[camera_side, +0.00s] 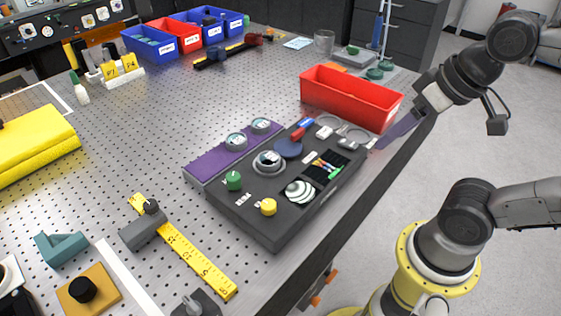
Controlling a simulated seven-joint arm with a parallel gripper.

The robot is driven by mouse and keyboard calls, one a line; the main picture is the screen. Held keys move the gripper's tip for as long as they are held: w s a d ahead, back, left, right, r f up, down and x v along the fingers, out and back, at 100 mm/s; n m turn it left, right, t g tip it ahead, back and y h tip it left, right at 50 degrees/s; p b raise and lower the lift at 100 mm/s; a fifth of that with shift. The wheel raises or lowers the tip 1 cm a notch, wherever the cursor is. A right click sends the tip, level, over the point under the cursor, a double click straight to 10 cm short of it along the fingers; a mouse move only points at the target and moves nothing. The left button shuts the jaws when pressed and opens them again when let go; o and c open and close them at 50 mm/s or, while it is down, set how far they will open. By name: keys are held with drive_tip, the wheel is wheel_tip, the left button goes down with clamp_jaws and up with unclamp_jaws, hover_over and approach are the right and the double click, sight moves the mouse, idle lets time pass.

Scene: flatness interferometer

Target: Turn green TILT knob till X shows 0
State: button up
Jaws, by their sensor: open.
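The green knob (233,180) stands upright on the near left part of a dark instrument block (262,226). A yellow knob (268,207) stands to its right and nearer the camera. Round dials sit behind, including one on the block (268,161) and two on a purple strip (205,170). The X reading is too small to make out. My gripper (393,135) is open at the right, past the block's far end and well away from the green knob. Its fingers are hard to make out.
A red bin (345,98) stands behind the block, close to my gripper. A yellow ruler (190,255) lies at the front left of the perforated table. Blue and red bins (172,40) stand at the back.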

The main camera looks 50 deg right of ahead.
drive_tip(key=shift+w+f+n, duration=0.1)
drive_tip(key=shift+f+n, duration=0.8)
drive_tip(key=shift+n, duration=0.1)
